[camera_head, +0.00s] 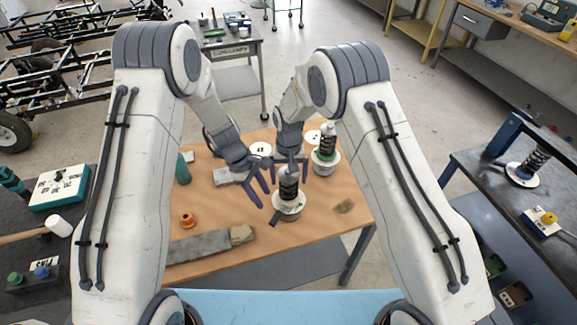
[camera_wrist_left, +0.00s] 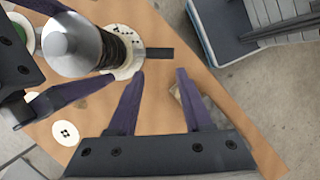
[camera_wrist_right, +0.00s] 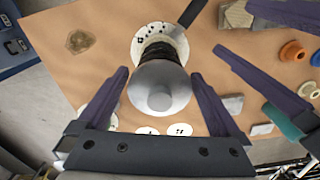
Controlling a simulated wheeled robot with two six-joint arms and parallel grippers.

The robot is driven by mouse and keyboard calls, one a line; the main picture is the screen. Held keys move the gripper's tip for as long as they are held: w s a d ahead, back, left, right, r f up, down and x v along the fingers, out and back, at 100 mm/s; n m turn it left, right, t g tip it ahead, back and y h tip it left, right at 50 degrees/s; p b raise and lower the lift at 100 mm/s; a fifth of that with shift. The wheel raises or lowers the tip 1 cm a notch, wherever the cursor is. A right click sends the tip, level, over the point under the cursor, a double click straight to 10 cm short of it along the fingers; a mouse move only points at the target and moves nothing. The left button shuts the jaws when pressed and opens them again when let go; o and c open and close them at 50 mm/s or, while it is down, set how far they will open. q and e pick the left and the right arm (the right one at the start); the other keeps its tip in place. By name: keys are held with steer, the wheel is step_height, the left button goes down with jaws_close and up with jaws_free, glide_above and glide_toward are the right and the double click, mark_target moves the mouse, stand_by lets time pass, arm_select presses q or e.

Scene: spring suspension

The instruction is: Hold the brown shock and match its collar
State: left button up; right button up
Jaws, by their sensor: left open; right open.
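A shock with a dark coil and grey metal top (camera_head: 289,186) stands upright on a round white base (camera_head: 290,207) in the middle of the table. Its coil looks nearly black; I cannot tell whether it is the brown one. My right gripper (camera_head: 291,163) is open above it; in the right wrist view the shock's top (camera_wrist_right: 160,88) shows between the fingers. My left gripper (camera_wrist_left: 160,72) is open and empty, left of the shock. A second shock with a green collar (camera_head: 327,143) stands behind to the right. An orange-brown ring (camera_head: 187,219) lies at the table's left.
A grey slab (camera_head: 200,246) with a tan block (camera_head: 241,235) lies along the table's front left. A green cylinder (camera_head: 183,170) stands at the left. White discs with dots (camera_head: 261,149) lie behind. Another shock (camera_head: 531,163) stands on the right-hand bench. The table's front right is mostly clear.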

steer(key=shift+f, duration=1.25)
jaws_close()
steer(key=c, duration=0.6)
jaws_free()
steer(key=c, duration=0.8)
